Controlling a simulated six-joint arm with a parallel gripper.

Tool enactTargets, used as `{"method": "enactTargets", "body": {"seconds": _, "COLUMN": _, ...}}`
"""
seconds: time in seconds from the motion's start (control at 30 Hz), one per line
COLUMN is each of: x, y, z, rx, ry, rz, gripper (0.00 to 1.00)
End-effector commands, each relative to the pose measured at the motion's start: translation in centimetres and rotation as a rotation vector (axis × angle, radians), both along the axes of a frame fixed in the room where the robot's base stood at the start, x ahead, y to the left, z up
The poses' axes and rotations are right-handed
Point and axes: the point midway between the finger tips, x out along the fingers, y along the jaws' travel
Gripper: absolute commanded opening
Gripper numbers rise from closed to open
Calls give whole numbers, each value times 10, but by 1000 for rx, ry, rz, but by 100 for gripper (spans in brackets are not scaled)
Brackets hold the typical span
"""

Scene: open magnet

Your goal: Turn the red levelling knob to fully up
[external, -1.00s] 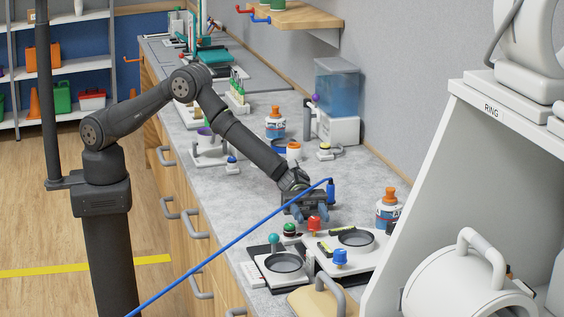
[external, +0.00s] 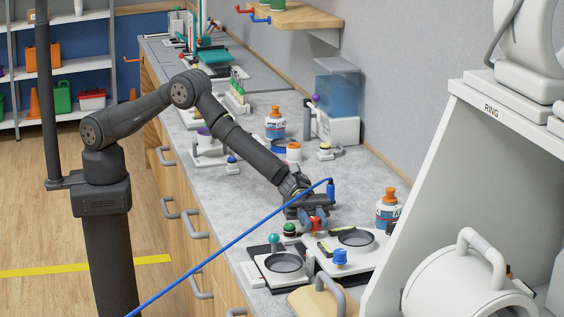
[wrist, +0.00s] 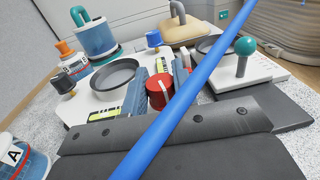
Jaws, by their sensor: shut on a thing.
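In the wrist view my gripper (wrist: 158,88) is shut on the knob. A blue cable (wrist: 185,100) crosses in front of the gripper and hides part of the right finger.
A blue knob (external: 340,257) stands on the same plate. A second plate with a teal ball-topped post (external: 274,239) sits to the left. A green-topped button (external: 290,229) is near the gripper. An orange-capped bottle (external: 387,212) stands behind at right.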

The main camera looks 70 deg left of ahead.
Motion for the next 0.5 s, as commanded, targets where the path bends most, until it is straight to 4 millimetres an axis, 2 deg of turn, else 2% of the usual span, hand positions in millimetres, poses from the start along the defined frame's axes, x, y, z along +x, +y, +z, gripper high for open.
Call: {"method": "enactTargets", "body": {"seconds": 0.5, "x": 0, "y": -1, "z": 1, "rx": -5, "ry": 8, "rz": 247, "gripper": 3}}
